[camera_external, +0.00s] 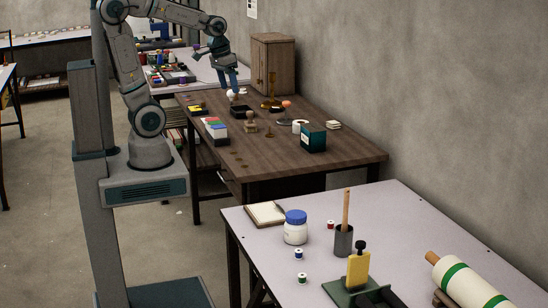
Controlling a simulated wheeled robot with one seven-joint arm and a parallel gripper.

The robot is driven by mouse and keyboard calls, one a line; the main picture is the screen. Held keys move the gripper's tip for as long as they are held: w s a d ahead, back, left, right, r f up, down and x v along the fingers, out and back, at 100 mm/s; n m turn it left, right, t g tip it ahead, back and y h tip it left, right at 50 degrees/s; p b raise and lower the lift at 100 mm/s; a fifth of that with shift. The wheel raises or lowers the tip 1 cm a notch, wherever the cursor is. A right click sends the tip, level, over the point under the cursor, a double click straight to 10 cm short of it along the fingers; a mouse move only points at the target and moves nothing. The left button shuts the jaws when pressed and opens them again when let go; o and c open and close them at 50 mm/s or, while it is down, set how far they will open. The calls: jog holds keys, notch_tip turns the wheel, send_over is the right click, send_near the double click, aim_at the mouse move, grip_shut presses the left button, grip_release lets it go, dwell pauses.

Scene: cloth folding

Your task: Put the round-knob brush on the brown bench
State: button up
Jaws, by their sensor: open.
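My gripper (233,88) is open and points down over the far part of the brown bench (345,160). A small white round thing (236,95) shows just below its fingertips; I cannot tell whether they touch. I cannot tell for sure which thing is the round-knob brush. A small tan piece with a rounded top (250,122) stands on the bench, in front of a black tray (242,111). A piece with an orange-red round knob (286,104) stands farther right.
The bench also holds a dark green box (313,138), a white roll (299,126), brass pieces (271,92), colored boxes (215,129) and a wooden cabinet (273,64). Its front right is clear.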

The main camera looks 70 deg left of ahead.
jog(key=s+d+f+m, duration=0.2)
jog(key=s+d+f, duration=0.1)
jog(key=s, duration=0.3)
jog(key=shift+t, duration=0.3)
jog(key=shift+a, duration=0.1)
